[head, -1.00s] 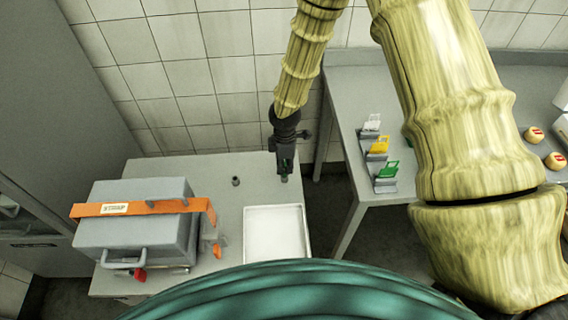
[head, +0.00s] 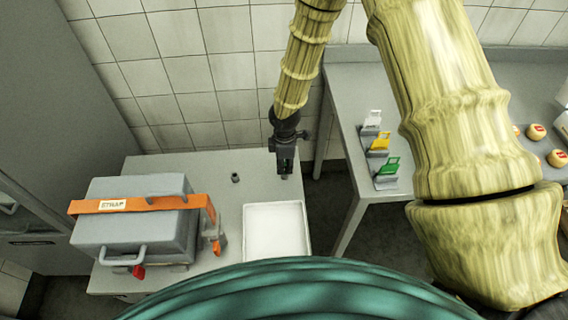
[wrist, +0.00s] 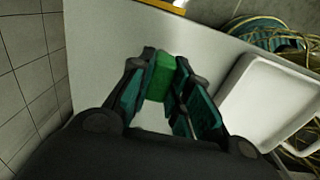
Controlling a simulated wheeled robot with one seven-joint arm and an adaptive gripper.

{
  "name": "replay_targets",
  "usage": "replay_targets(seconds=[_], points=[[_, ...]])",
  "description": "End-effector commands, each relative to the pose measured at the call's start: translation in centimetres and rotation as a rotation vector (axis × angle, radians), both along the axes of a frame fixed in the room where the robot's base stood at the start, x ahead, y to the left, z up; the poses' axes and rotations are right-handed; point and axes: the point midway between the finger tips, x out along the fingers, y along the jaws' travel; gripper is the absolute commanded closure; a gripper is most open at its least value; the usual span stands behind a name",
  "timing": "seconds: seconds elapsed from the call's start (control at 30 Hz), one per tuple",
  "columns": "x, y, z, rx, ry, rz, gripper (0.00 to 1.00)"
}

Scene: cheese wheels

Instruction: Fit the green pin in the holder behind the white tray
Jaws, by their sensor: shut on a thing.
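My gripper (head: 285,172) points down over the grey table, just behind the white tray (head: 277,232). In the wrist view its fingers (wrist: 160,95) are shut on the green pin (wrist: 160,76), a bright green block between the fingertips. The pin's lower end is hidden in both views. In the head view a small grey piece shows right under the fingertips; I cannot tell if it is a holder or part of the gripper, or whether the pin touches it. A small dark socket-like piece (head: 235,178) stands on the table to the left. The tray also shows in the wrist view (wrist: 265,100).
A grey case (head: 135,235) with an orange strap (head: 130,205) stands on the table's left. A second table (head: 345,110) at right holds white, yellow and green cards (head: 388,165) in stands. A tiled wall rises behind.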

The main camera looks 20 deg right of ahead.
Motion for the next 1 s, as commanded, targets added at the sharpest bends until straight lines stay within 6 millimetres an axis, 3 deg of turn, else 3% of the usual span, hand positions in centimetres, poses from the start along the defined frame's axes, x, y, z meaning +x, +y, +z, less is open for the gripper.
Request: replay_targets(seconds=[0.1,0.13,0.23,0.27,0.67,1.0], points=[[0.0,0.0,-0.3,0.000,0.000,0.000,1.00],[0.0,0.0,-0.2,0.000,0.000,0.000,0.76],[0.0,0.0,-0.2,0.000,0.000,0.000,0.57],[0.0,0.0,-0.2,0.000,0.000,0.000,0.56],[0.0,0.0,0.3,0.000,0.000,0.000,0.56],[0.0,0.0,5.1,0.002,-0.002,-0.002,0.56]])
